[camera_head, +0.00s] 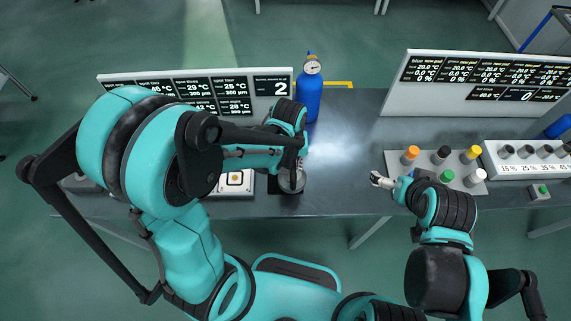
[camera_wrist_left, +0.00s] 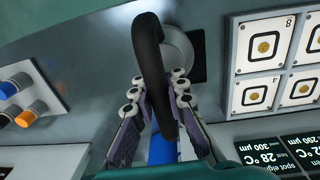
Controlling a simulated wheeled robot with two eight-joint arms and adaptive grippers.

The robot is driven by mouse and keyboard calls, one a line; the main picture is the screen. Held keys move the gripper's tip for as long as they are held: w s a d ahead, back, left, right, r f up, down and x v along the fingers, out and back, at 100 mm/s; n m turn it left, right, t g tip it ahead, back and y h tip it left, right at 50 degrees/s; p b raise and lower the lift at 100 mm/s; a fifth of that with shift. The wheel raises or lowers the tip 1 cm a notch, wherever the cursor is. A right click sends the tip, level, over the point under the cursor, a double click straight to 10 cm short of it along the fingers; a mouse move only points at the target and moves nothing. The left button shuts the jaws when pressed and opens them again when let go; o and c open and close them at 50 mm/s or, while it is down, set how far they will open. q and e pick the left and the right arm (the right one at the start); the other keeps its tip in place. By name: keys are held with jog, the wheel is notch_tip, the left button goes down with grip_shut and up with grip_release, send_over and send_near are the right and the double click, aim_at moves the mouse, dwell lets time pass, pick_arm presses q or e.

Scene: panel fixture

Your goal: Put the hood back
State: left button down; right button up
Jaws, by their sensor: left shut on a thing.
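The hood appears as a grey metal cylinder (camera_head: 291,181) with a black curved handle (camera_wrist_left: 150,65). In the head view it is at the front of the bench, partly hidden by my left gripper (camera_head: 297,152). In the wrist view the fingers of my left gripper (camera_wrist_left: 158,88) are shut on the handle, one on each side. The hood's grey round body (camera_wrist_left: 181,52) shows beside the handle, over a black square pad (camera_wrist_left: 199,62). I cannot tell whether it touches the pad. My right gripper (camera_head: 381,181) is over the bench; its fingers are too small to read.
A blue gas bottle with a gauge (camera_head: 308,98) stands behind my left gripper. White spot plates (camera_wrist_left: 264,45) lie beside the pad. A tray of coloured-capped vials (camera_head: 446,172) and a numbered rack (camera_head: 525,165) are at right. The bench middle (camera_head: 345,150) is clear.

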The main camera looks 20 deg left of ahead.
pick_arm(q)
jog(key=w+a+f+b, duration=0.2)
jog(key=w+a+f, duration=0.1)
jog(key=f, duration=0.4)
jog(key=shift+w+a+f, duration=0.3)
jog(key=shift+w, duration=0.6)
jog(key=shift+f, duration=0.15)
jog(key=c, duration=1.5)
grip_release()
jog(key=shift+c, duration=0.2)
